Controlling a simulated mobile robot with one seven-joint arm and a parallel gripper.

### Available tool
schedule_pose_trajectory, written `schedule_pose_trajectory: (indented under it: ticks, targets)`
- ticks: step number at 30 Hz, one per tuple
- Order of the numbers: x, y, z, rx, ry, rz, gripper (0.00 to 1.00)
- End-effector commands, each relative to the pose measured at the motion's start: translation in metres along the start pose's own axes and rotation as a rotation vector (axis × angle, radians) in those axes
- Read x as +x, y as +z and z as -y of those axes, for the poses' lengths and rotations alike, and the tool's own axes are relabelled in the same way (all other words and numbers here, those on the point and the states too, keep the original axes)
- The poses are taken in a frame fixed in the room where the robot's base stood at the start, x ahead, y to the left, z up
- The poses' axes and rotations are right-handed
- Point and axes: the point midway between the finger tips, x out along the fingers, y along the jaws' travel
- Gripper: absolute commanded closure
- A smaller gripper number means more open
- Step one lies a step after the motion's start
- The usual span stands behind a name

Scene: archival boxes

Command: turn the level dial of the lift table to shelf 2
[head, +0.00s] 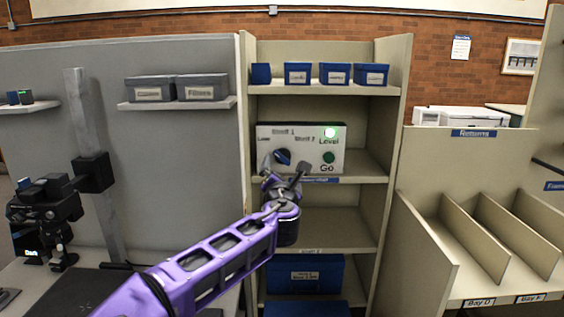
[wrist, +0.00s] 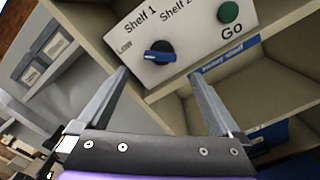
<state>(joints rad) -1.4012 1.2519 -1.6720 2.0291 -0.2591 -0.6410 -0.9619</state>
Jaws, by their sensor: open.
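The control panel (head: 305,150) is a pale box on the middle shelf of the beige rack. Its dial (head: 282,157) is a black knob with a blue pointer bar, partly near my gripper in the head view. In the wrist view the dial (wrist: 160,55) sits below the labels Low, Shelf 1 and Shelf 2. The blue bar lies nearly level there, its left end toward the Low side. My gripper (wrist: 160,75) is open and empty, its fingers apart below the dial, not visibly touching it. In the head view my gripper (head: 286,172) is in front of the panel.
A green Go button (head: 328,157) is right of the dial, under a lit green Level lamp (head: 330,132). Blue boxes (head: 335,74) stand on the shelf above. The rack's side walls flank the panel. Grey boxes (head: 176,89) sit on a left shelf.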

Motion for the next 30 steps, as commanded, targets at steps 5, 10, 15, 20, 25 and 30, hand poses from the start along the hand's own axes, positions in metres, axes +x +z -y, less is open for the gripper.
schedule_pose_trajectory:
  ticks: [5, 10, 15, 20, 25, 30]
  targets:
    - [0.038, 0.001, 0.0, -0.001, -0.001, 0.0, 0.0]
    - [0.063, 0.001, 0.0, -0.001, 0.0, 0.0, 0.0]
    - [0.075, 0.0, 0.0, 0.001, 0.0, -0.001, 0.0]
    - [0.077, -0.001, 0.0, 0.001, 0.0, -0.001, 0.0]
    - [0.077, 0.0, 0.0, 0.001, 0.0, -0.001, 0.02]
    - [0.077, 0.0, 0.0, 0.001, 0.0, -0.001, 0.32]
